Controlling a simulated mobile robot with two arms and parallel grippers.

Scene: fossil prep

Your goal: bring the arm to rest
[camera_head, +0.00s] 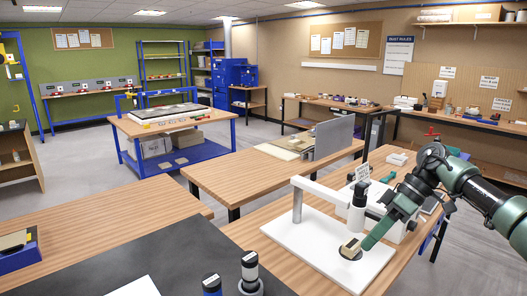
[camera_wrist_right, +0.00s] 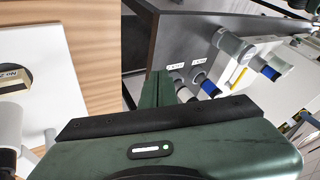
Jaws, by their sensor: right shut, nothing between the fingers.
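My right arm comes in from the right in the head view. Its green gripper (camera_head: 368,242) is shut and empty, pointing down and left just beside a small tan block (camera_head: 350,247). The block sits on a dark round spot on a white base plate (camera_head: 318,250) with a scope-like stand (camera_head: 357,205). I cannot tell whether the fingers touch the block. In the right wrist view the two green fingers (camera_wrist_right: 162,90) lie together with nothing between them. The white plate (camera_wrist_right: 58,75) shows at the left there. My left gripper is not in view.
A dark mat (camera_head: 205,262) with two capped bottles (camera_head: 249,270) lies at the front left. A grey panel (camera_head: 334,137) stands on the middle table. A blue-framed bench (camera_head: 174,122) stands farther back. Grey floor (camera_head: 470,235) is open at the right.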

